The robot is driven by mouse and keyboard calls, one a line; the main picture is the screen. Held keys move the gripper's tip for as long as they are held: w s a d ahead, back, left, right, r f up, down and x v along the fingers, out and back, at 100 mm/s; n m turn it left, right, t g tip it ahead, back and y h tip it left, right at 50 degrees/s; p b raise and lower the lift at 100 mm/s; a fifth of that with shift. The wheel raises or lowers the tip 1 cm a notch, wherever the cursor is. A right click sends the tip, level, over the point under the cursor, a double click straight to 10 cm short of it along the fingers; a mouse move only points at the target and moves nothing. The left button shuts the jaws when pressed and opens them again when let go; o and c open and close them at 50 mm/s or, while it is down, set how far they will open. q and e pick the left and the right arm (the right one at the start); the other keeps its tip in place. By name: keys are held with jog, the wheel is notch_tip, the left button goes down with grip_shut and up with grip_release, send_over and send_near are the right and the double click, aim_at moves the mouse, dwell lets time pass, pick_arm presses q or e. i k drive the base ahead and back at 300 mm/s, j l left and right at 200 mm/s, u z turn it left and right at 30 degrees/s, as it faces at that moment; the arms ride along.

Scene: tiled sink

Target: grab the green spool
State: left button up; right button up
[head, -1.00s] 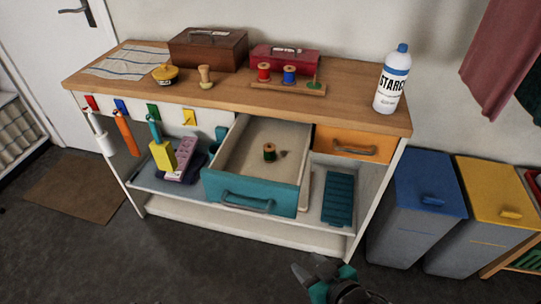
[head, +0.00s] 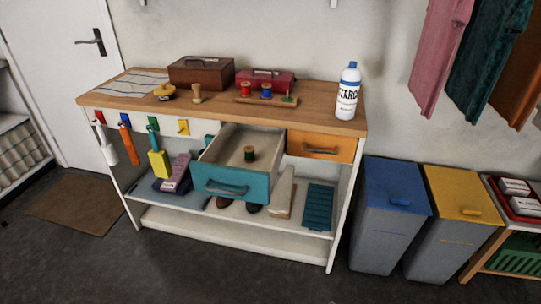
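The green spool (head: 249,154) stands upright inside the open teal drawer (head: 231,184), toward the middle of its floor. It is a small spool of green thread with wooden ends. The drawer is pulled out from under the wooden worktop (head: 220,106) and nothing covers the spool from above. Neither of my grippers shows in the head view now.
A spool rack with a red spool (head: 245,89) and a blue spool (head: 266,91) stands on the worktop. A starch bottle (head: 347,93) stands near its right end. An orange drawer (head: 321,147) is closed. Blue (head: 394,187) and yellow (head: 456,197) lidded bins stand right. The floor in front is clear.

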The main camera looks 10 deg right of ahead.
aim_at(249, 150)
jog(key=z, duration=1.4)
jog(key=i+j, duration=0.1)
jog(key=j, duration=1.2)
jog(key=i+j+z, duration=0.1)
jog(key=j, duration=0.55)
jog(key=i, duration=0.05)
